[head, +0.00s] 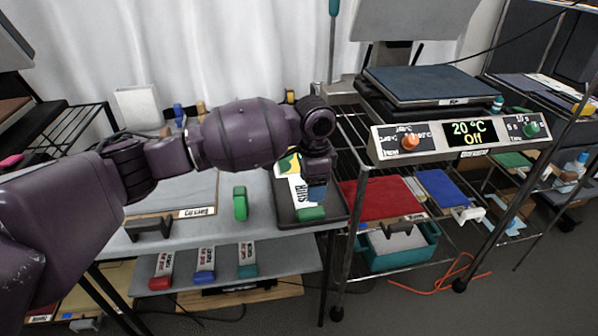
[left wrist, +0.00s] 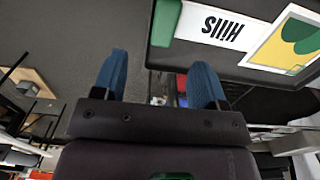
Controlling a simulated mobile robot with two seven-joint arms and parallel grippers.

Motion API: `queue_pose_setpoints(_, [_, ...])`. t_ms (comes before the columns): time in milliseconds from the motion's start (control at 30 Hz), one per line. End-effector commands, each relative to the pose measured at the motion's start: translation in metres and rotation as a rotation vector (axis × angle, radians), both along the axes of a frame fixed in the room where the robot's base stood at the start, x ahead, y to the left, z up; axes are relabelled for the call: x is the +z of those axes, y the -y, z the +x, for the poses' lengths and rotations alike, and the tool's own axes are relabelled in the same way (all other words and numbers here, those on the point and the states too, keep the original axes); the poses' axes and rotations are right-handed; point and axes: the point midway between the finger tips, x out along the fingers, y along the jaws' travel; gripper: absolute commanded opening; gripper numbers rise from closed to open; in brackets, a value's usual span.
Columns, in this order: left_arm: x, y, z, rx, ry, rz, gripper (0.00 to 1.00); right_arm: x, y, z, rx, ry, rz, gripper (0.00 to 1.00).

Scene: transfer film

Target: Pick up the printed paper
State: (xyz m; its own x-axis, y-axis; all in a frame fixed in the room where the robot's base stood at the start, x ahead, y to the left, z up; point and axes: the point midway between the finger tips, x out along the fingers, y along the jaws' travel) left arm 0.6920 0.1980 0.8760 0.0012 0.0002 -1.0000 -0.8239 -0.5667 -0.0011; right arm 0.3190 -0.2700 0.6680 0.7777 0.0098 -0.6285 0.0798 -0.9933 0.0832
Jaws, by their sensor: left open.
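The printed paper (head: 290,164), white with black lettering and a green and yellow picture, lies in a dark tray (head: 338,209) at the right end of the grey table. It also shows in the left wrist view (left wrist: 235,28), at the upper right. My left gripper (head: 317,192) points down over the tray and hides part of the paper in the head view. Its blue fingers (left wrist: 160,78) are apart with nothing between them, and the paper is off to one side of them. My right gripper is not in view.
A green block (head: 311,214) lies at the tray's near end. Another green object (head: 240,204) stands left of the tray. A heat press with a control panel (head: 462,136) stands on the rack to the right. Colored-handled tools (head: 204,264) lie on the lower shelf.

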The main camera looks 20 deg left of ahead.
Motion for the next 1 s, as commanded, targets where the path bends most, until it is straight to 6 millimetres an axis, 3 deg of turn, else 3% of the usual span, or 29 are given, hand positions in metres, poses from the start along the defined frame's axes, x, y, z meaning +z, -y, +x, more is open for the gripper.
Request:
queue_pose_setpoints(33, [-0.015,0.0,-0.001,0.0,-0.009,0.001,0.66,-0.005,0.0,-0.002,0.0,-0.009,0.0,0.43])
queue_pose_setpoints(133, [-0.03,0.0,0.0,0.0,-0.009,0.0,0.66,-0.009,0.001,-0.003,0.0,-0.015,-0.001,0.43])
queue_pose_setpoints(433, [-0.048,-0.001,0.002,-0.001,-0.004,0.001,0.66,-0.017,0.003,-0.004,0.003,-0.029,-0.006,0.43])
queue_pose_setpoints(700, [-0.087,-0.003,0.006,-0.002,-0.01,0.0,0.66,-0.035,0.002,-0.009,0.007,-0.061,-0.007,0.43])
queue_pose_setpoints(1000, [-0.088,-0.003,0.007,-0.002,0.001,0.001,0.66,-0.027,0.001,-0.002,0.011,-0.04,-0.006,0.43])
